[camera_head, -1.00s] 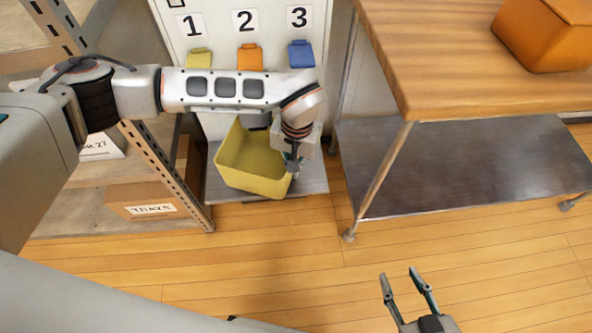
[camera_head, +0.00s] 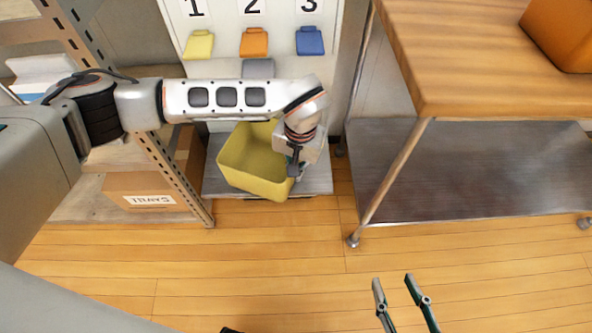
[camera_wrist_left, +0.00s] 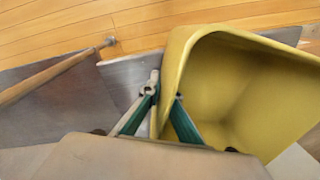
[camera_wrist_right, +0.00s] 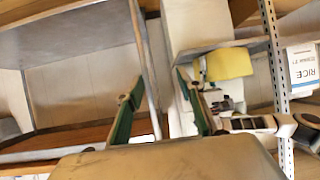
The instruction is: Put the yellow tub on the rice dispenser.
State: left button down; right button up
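The white rice dispenser (camera_head: 228,95) stands at the back, with numbers 1, 2 and 3 and yellow, orange and blue levers. Its grey metal base plate (camera_head: 318,178) sticks out below. The open yellow tub (camera_head: 240,168) is upright at this plate, its front side at or slightly over the front edge; whether it touches the plate is unclear. My left gripper (camera_head: 294,172) is at the tub's right side. In the left wrist view its fingers (camera_wrist_left: 165,92) straddle the tub's wall and look closed on it. My right gripper (camera_head: 392,278) is open and empty over the floor.
A wooden-topped table (camera_head: 480,60) with a metal lower shelf (camera_head: 460,175) stands right, bearing an orange box (camera_head: 565,35). Left is a shelf rack (camera_head: 165,165) with a cardboard box (camera_head: 125,190). The wooden floor in front is clear.

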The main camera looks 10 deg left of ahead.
pick_arm(q)
jog(key=shift+f, duration=0.1)
jog(key=c, duration=2.4)
grip_release()
jog(key=shift+o, duration=0.6)
